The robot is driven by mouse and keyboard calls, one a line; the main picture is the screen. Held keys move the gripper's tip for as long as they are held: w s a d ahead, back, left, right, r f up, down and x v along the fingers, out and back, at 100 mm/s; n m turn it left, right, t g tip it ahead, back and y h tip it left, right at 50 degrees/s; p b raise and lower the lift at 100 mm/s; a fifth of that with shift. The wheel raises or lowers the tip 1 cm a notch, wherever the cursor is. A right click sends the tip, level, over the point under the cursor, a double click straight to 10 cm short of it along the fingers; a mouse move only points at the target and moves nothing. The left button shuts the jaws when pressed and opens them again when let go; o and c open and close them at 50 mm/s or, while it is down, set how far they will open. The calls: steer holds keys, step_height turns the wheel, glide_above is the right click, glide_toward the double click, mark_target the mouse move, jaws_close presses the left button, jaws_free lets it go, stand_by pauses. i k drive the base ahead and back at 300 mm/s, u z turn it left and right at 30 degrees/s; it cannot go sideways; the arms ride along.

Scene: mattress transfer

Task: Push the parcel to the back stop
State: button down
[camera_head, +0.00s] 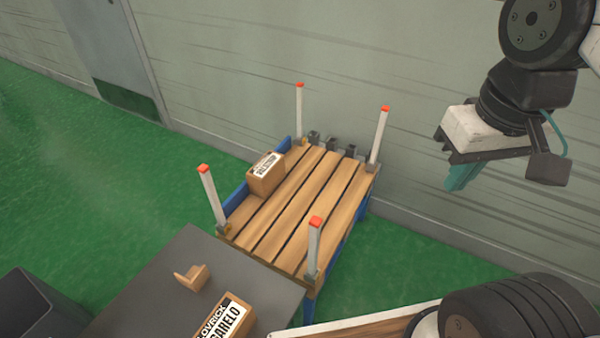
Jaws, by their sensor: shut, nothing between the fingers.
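A small brown parcel (266,176) with a white label sits on the slatted wooden deck (300,215), at its left side near the blue side rail. The back stop appears as several dark grey blocks (332,143) along the far edge of the deck, apart from the parcel. My gripper (461,178) is shut and empty, up in the air to the right of the deck. It is well apart from the parcel. A second box (226,318) with a white label lies on the grey table in front.
White posts with red tops (316,245) stand at the deck's corners. The grey table (150,290) holds a small wooden bracket (193,276). A dark bin (35,305) is at the lower left. A wall rises behind the deck. The deck's middle and right are clear.

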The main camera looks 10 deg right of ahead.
mark_target(264, 176)
steer(key=z, duration=1.3)
steer(key=i, duration=1.8)
steer(key=u, duration=3)
